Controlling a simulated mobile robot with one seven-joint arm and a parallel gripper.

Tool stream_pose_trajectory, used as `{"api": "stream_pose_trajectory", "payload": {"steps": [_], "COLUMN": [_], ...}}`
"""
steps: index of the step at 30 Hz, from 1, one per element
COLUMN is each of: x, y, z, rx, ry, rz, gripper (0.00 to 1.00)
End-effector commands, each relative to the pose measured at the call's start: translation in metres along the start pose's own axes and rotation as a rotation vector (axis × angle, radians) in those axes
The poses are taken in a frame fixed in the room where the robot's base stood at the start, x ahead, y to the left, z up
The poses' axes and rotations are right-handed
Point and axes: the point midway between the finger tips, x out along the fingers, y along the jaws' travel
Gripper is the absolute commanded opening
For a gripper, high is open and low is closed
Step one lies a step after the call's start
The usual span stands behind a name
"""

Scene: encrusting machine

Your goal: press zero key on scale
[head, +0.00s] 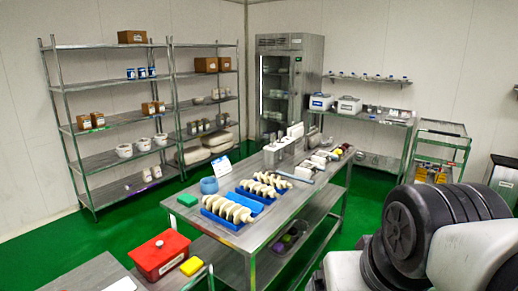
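I cannot pick out the scale or its zero key for certain in the head view. Two pale box-shaped items, one with a blue front (320,101) and one with a dark front (348,106), stand on the steel table at the back wall. They are too small to tell whether either is a scale. My gripper is not in view. Large black and white rounded parts at the lower right, which look like my own arm, hide that part of the room.
A long steel table (262,232) in the middle carries blue trays (236,222) of pale screw-shaped parts. A red box (160,256) stands on a nearer surface. Steel shelves (112,118) line the left wall, beside a glass-door cabinet (284,90). Green floor (110,240) shows left.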

Motion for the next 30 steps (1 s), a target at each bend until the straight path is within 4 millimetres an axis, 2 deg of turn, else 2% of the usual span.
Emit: {"api": "stream_pose_trajectory", "payload": {"steps": [1,2,15,30], "x": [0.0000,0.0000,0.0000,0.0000], "y": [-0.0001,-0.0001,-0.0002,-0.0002], "z": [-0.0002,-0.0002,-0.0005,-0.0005], "rx": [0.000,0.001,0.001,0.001], "ry": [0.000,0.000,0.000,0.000], "rz": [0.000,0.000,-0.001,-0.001], "gripper": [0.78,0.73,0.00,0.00]}}
